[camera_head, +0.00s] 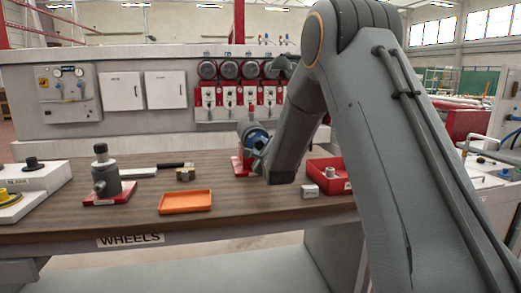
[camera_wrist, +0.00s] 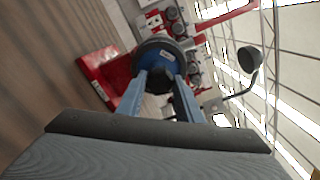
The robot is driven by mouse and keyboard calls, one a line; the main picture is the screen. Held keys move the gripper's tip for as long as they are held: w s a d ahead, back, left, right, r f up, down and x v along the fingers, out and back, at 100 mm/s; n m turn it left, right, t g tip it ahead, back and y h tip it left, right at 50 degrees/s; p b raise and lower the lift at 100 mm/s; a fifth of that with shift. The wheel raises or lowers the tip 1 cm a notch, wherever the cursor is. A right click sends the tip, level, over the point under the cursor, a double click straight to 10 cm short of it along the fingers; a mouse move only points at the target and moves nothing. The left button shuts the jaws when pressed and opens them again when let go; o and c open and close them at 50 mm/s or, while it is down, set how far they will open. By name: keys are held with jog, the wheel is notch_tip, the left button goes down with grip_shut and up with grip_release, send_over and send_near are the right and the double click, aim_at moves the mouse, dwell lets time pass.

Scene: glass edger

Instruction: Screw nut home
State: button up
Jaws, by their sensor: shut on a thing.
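A blue wheel (camera_wrist: 160,60) with a dark rim and a small white label is mounted on a red stand (camera_wrist: 103,72). In the head view the blue wheel (camera_head: 257,138) and red stand (camera_head: 243,160) are at the back of the bench, partly hidden by my arm. My gripper (camera_wrist: 160,86) reaches the wheel's face in the wrist view, its two fingers either side of a dark nut (camera_wrist: 158,82) at the wheel's centre. The fingers are shut on the nut. How far the nut sits on its thread cannot be seen.
A small light block (camera_head: 309,190) stands beside the bin. A machine panel rises behind.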

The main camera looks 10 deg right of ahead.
jog(key=m, duration=0.3)
jog(key=shift+f+m, duration=0.15)
jog(key=shift+m, duration=0.15)
jog(key=o, duration=1.1)
jog(key=shift+c, duration=0.9)
